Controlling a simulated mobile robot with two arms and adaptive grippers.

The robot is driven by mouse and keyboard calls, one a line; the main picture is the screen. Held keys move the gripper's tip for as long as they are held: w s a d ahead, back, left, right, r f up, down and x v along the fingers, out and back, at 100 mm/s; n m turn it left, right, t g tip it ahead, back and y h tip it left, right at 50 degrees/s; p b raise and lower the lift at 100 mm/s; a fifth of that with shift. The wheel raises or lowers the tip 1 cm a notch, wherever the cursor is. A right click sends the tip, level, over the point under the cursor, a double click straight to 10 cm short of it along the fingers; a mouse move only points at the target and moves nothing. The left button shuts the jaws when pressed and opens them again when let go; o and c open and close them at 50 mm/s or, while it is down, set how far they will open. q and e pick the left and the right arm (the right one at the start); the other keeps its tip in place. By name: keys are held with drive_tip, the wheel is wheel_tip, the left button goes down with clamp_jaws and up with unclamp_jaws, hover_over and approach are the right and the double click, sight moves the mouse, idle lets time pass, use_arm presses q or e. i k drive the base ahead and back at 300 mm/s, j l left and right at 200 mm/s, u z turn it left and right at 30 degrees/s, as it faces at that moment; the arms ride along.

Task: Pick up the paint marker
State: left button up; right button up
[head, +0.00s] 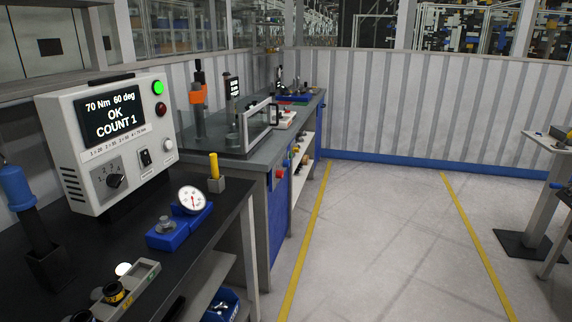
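The paint marker appears to be the yellow cylinder (213,166) standing upright in a small grey block holder (216,184). The holder sits near the right edge of the black bench top (110,259). Only the upper part of the marker shows; its lower end is hidden in the holder. Neither of my grippers can be made out in the head view.
A controller box (135,160) reading "OK COUNT 1" stands left of the marker. A dial gauge (191,200) and a blue block with a bolt (167,232) are in front. A blue-handled tool (16,187) stands far left. The floor aisle (370,235) is clear.

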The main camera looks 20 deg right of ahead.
sight(213, 156)
drive_tip(key=z, duration=0.35)
drive_tip(key=k+u, duration=0.15)
drive_tip(key=u, duration=2.4)
drive_tip(key=z, duration=2.5)
drive_tip(key=i+l+u, duration=0.25)
drive_tip(key=i, duration=0.25)
